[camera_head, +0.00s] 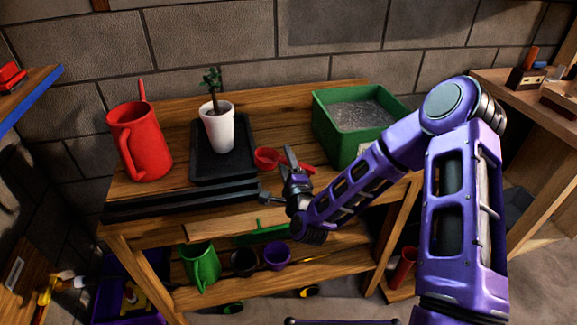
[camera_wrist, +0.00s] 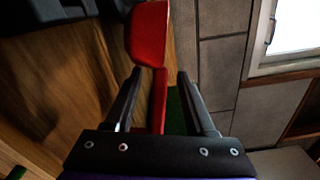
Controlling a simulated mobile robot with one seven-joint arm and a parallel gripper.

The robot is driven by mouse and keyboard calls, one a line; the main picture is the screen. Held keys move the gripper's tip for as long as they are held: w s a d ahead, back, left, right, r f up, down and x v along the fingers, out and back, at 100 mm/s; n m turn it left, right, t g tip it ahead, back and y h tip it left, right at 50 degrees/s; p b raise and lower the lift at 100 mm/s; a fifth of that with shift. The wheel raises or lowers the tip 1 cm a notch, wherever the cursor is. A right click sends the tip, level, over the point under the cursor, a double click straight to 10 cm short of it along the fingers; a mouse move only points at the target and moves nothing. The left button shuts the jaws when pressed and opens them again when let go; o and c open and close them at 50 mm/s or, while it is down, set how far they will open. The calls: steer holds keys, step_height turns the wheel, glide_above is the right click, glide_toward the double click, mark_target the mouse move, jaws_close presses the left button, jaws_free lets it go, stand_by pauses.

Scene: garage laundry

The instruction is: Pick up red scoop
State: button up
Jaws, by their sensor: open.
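The red scoop (camera_head: 267,158) lies on the wooden bench top, between the black trays and the green bin. Its bowl points left and its handle runs right, partly hidden behind my gripper (camera_head: 283,175). In the wrist view the scoop's bowl (camera_wrist: 148,35) is beyond the fingertips and its handle runs back between the two fingers. My gripper (camera_wrist: 158,75) is open around the handle in that view. I cannot tell whether either finger touches it.
A white pot with a plant (camera_head: 218,128) stands on the black trays (camera_head: 180,198), left of the scoop. A red watering can (camera_head: 139,145) is farther left. A green bin of soil (camera_head: 338,135) stands close on the right. Pots sit on the lower shelf (camera_head: 330,262).

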jaws_close()
stand_by(0.3)
